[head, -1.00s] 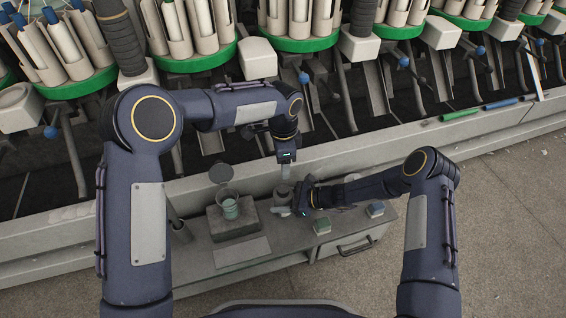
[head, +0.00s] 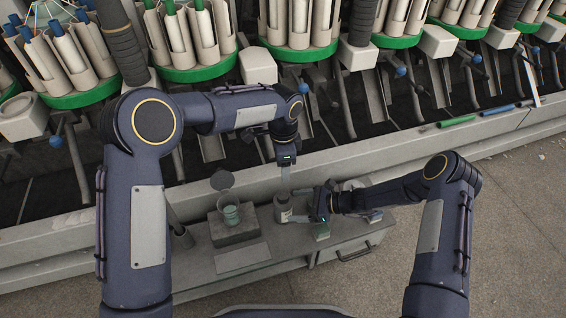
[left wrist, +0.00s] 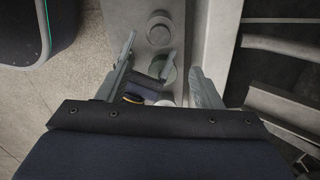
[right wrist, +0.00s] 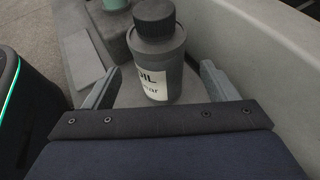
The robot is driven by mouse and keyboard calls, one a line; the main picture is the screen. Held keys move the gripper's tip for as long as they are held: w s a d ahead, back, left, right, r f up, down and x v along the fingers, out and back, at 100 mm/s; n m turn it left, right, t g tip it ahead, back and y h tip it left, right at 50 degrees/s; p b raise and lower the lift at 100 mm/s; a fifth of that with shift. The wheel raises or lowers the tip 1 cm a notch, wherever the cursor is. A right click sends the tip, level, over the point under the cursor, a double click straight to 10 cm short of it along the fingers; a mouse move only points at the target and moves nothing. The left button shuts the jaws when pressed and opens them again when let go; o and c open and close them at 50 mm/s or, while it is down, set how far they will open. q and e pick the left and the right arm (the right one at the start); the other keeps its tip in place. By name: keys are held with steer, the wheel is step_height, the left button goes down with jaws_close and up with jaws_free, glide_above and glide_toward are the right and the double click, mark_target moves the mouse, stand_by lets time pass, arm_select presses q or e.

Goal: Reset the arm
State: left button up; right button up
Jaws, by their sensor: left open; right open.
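A grey bottle (head: 283,209) with a black cap stands upright on the narrow grey bench. In the right wrist view the bottle (right wrist: 160,60) shows a white label reading "OIL". My right gripper (head: 303,207) is open, just right of the bottle, with its fingers pointing at it; in its wrist view a finger lies on each side of the lower bottle, apart from it. My left gripper (head: 285,183) points down above and behind the bottle. In the left wrist view its two fingers are spread, and nothing is gripped between them.
A greenish cup (head: 231,215) sits on a grey block (head: 234,232) left of the bottle, beside a flat plate (head: 242,257). The winder with green-rimmed carousels (head: 200,72) stands behind. Open floor (head: 470,240) lies right.

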steer(key=shift+s+d+r, duration=0.15)
steer(key=shift+d+r, duration=0.1)
steer(key=shift+d, duration=0.4)
